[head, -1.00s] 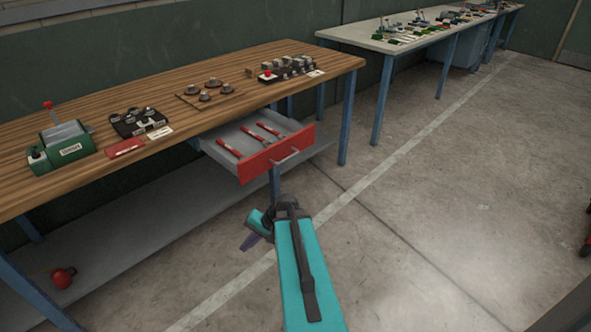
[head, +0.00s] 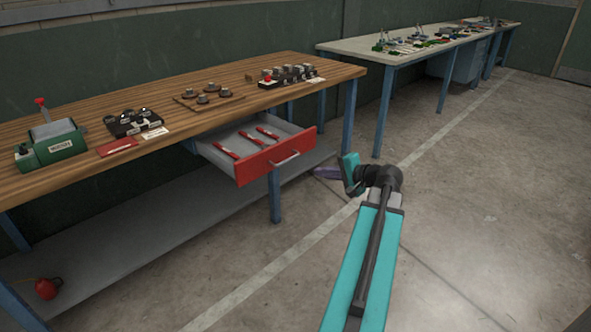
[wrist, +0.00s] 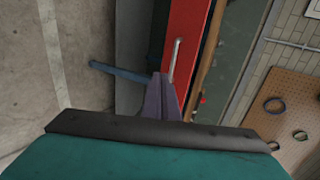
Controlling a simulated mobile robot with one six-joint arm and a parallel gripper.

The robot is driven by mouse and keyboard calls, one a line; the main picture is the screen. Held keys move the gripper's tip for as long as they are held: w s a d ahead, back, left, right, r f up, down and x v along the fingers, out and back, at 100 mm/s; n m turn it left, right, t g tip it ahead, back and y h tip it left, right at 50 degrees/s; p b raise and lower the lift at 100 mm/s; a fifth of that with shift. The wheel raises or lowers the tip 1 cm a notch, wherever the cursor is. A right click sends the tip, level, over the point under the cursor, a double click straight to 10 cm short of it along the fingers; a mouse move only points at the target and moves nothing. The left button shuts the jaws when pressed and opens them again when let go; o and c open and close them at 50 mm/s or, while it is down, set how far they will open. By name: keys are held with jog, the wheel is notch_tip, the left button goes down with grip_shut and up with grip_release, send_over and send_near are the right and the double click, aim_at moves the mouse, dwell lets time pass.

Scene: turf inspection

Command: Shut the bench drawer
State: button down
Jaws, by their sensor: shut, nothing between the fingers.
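The bench drawer stands pulled out from under the wooden bench, with a red front (head: 260,166) and a pale handle (head: 285,159). A few red-handled tools (head: 226,153) lie inside it. My gripper (head: 324,172), with purple fingers, is shut and empty. In the head view it appears just right of the drawer front and a little lower, apart from the handle. In the wrist view my gripper (wrist: 159,82) points towards the red drawer front (wrist: 188,45), its fingertips close below the handle (wrist: 174,62) in the picture; contact cannot be told.
The wooden bench top (head: 75,130) carries a green machine (head: 50,145) and several small parts. A second bench (head: 350,46) stands behind. The floor at right is clear.

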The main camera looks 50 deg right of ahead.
jog(key=shift+s+d+r, duration=0.25)
jog(key=shift+d+r, duration=0.05)
jog(key=shift+r, duration=0.05)
jog(key=w+r+x, duration=0.1)
jog(key=r+x, duration=0.1)
jog(key=x, duration=1.1)
jog(key=shift+b, duration=0.3)
jog(key=shift+w+d, duration=0.1)
